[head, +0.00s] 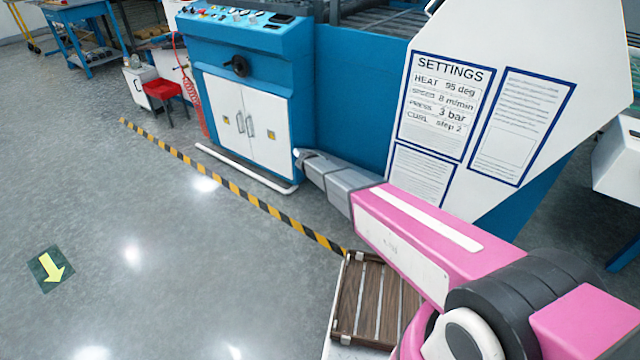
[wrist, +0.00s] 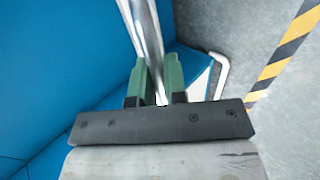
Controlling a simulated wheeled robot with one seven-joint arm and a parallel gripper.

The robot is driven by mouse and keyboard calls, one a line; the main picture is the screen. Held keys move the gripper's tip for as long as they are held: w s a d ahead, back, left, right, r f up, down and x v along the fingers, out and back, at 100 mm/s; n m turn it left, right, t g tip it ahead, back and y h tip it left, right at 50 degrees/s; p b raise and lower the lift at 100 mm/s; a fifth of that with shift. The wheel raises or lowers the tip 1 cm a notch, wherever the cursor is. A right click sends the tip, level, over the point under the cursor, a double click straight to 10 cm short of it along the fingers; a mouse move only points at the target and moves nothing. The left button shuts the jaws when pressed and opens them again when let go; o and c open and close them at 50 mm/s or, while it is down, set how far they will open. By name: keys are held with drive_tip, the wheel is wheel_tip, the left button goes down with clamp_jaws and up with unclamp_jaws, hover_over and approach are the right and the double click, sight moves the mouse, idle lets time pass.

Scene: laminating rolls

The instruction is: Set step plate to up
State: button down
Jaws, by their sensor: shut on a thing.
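A white rounded bar (head: 245,168), which I take for the step plate, runs low along the foot of the blue cabinet in the head view. Its right end is close below my gripper (head: 301,155), at the cabinet's lower right corner. In the wrist view, the green fingers of my gripper (wrist: 155,85) are shut on a shiny metal tube (wrist: 148,35) that runs up out of the picture. A bent white bar end (wrist: 224,72) shows just right of the fingers. Whether the tube and that bar are one piece, I cannot tell. The fingers' grip is hidden in the head view.
The blue cabinet (head: 262,65) has white doors and a control panel on top. A white settings board (head: 530,70) stands to its right. A black and yellow floor stripe (head: 235,190) runs in front. A slatted wooden pallet (head: 345,300) lies near my arm.

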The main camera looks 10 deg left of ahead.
drive_tip(key=w+d+r+g+y, duration=0.1)
drive_tip(key=w+d+r+g, duration=0.3)
drive_tip(key=w+r, duration=0.4)
drive_tip(key=w+d+r+g+y, duration=0.2)
drive_tip(key=w+d+r+g, duration=0.2)
drive_tip(key=w+r, duration=0.4)
drive_tip(key=shift+w+d+r, duration=0.2)
drive_tip(key=shift+w+d, duration=0.2)
drive_tip(key=shift+w, duration=2.1)
drive_tip(key=c, duration=1.2)
unclamp_jaws()
drive_tip(key=shift+r, duration=0.1)
